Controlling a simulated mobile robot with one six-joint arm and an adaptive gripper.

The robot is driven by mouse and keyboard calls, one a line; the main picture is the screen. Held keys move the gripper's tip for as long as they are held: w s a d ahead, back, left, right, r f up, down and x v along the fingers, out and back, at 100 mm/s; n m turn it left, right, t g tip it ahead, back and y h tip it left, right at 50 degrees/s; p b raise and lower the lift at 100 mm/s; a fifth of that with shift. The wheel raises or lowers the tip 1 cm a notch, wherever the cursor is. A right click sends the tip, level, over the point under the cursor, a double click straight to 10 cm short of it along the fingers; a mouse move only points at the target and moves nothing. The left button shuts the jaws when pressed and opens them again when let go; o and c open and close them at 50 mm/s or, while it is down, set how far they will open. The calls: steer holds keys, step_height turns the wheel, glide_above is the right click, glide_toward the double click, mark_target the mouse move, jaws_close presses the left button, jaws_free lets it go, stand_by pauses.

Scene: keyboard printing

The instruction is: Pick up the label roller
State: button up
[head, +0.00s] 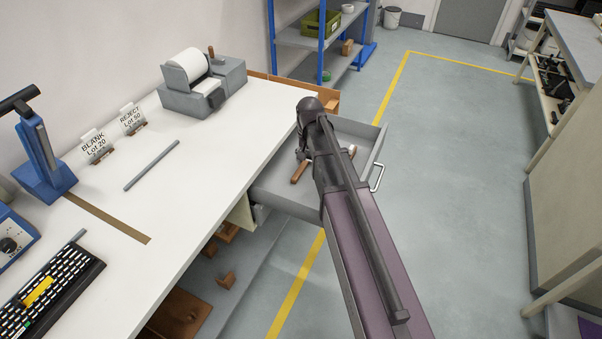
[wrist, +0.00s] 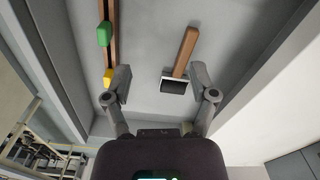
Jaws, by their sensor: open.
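The label roller appears to be the tool with a wooden handle (wrist: 186,50) and a dark, pale-edged roller head (wrist: 174,85), lying in the open drawer. In the head view a brown handle (head: 300,173), apparently the same one, shows left of my arm. My gripper (wrist: 162,90) is open and empty, pointing down over the drawer. In the wrist view the roller head lies between the two fingers, closer to the right finger. I cannot tell how far above it the fingertips are. My arm hides much of the drawer in the head view.
A wooden strip with a green piece (wrist: 104,34) and a yellow piece (wrist: 108,77) lies left of the roller, by the left finger. The grey drawer (head: 277,197) has raised walls beside the white bench (head: 205,145). A label dispenser (head: 202,82) stands on the bench.

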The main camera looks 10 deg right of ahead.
steer(key=w+f+m+b, duration=0.1)
steer(key=w+m, duration=0.1)
steer(key=w, duration=0.9)
steer(key=shift+a+f+m, duration=0.15)
steer(key=shift+f+m, duration=0.1)
steer(key=shift+m, duration=0.15)
steer(key=shift+f, duration=0.15)
steer(key=b, duration=0.9)
glide_above(302, 166)
steer(key=f, duration=0.8)
steer(key=shift+s+a+f, duration=0.15)
steer(key=shift+s+f, duration=0.05)
steer(key=shift+s, duration=0.05)
steer(key=shift+w+f+b, duration=0.15)
steer(key=shift+f+b, duration=2.25)
steer(key=shift+f, duration=0.2)
